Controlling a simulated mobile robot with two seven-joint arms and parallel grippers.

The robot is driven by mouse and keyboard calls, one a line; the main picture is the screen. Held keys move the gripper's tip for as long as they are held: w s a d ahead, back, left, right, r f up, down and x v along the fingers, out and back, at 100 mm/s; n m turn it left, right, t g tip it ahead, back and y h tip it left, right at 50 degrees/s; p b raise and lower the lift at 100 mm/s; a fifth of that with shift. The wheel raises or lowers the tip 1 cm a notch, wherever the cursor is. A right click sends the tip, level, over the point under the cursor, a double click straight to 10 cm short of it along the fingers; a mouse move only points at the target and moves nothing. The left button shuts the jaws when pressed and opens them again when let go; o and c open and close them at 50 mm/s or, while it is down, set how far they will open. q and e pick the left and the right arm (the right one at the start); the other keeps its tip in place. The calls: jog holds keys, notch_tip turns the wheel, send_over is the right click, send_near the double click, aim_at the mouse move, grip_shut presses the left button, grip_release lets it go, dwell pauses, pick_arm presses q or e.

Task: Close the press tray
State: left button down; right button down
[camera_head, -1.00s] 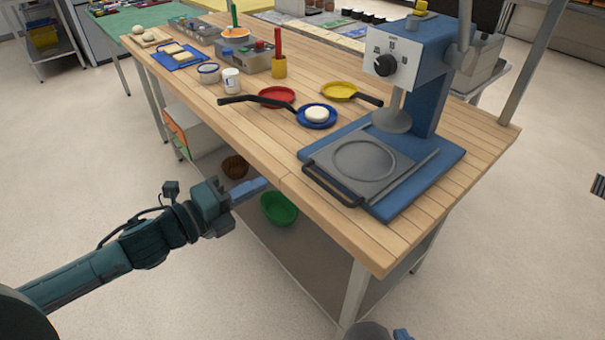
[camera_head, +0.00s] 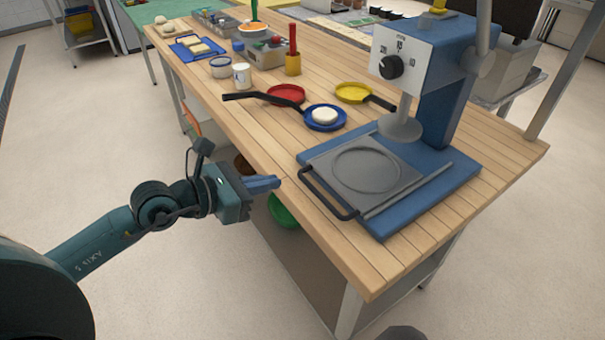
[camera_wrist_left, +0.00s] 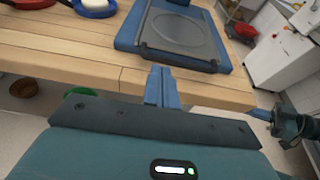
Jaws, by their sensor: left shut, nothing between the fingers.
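The blue press (camera_head: 440,110) stands on the wooden table, with a dial on its front and a grey round press head (camera_head: 400,127) low on a shaft. The grey press tray (camera_head: 395,185) with a round ring lies flat on the blue base, out in front of the press head. Its black handle (camera_head: 322,196) points toward the table's front edge. My left gripper (camera_head: 272,183) is shut and empty, just off that edge, left of the handle and apart from it. In the left wrist view the tray (camera_wrist_left: 200,62) is beyond the fingertips (camera_wrist_left: 160,86). My right gripper (camera_wrist_left: 268,116) shows small at right; its jaws are unclear.
A green bowl (camera_head: 283,213) is below the tabletop. The table front beside the handle is clear.

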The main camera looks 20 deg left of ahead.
pick_arm(q)
send_near(355, 156)
jog(key=s+a, duration=0.1)
jog(key=s+a+f+p, duration=0.1)
jog(key=shift+s+a+f, duration=0.1)
jog(key=shift+s+f, duration=0.2)
pick_arm(e)
jog(key=shift+s+d, duration=0.1)
jog(key=shift+r, duration=0.1)
